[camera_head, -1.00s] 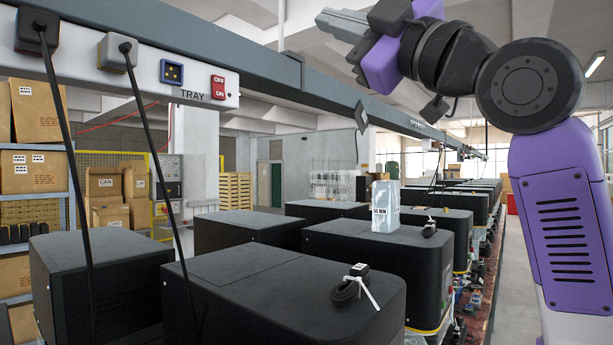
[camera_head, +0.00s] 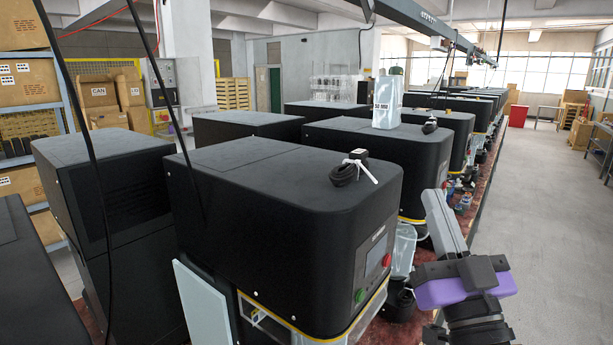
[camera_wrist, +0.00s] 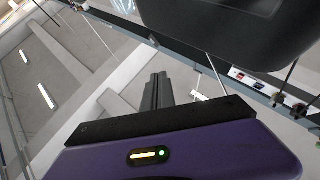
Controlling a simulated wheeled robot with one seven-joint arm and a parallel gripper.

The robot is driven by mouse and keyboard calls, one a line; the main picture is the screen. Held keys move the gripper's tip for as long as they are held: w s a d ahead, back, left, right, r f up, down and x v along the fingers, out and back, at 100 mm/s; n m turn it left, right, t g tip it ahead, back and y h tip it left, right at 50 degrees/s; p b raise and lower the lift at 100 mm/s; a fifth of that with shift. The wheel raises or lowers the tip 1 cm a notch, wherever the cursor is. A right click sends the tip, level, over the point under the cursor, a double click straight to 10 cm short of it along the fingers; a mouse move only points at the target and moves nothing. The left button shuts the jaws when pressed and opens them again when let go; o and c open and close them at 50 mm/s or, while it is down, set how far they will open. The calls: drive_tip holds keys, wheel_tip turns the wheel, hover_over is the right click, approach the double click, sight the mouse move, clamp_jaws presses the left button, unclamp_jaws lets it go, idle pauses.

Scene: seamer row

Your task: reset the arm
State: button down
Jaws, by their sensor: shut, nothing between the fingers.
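My gripper (camera_head: 440,222) is at the lower right of the head view, with its grey fingers pointing up and its purple body below. It stands to the right of the nearest black machine. The fingers are together and hold nothing. In the wrist view the closed fingers (camera_wrist: 157,92) point toward the ceiling. A dark rounded shape covers the top right of that view; I cannot tell what it is.
An overhead rail (camera_head: 425,20) passes above. Open floor (camera_head: 535,190) lies to the right.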

drive_tip(key=s+d+f+m+g+h, duration=0.1)
drive_tip(key=s+f+m+h, duration=0.1)
drive_tip(key=s+f, duration=0.6)
drive_tip(key=s+d+f+m+g+h, duration=0.1)
drive_tip(key=s+f+g, duration=0.1)
drive_tip(key=s+f, duration=0.6)
drive_tip(key=s+f+n+g+b, duration=0.1)
drive_tip(key=s+f+g, duration=0.2)
drive_tip(key=s+f, duration=0.6)
drive_tip(key=s+f+g, duration=0.4)
drive_tip(key=s+f, duration=0.5)
drive_tip(key=s, duration=0.5)
drive_tip(key=shift+s+f+n+b, duration=0.35)
drive_tip(key=shift+s+n+b, duration=0.05)
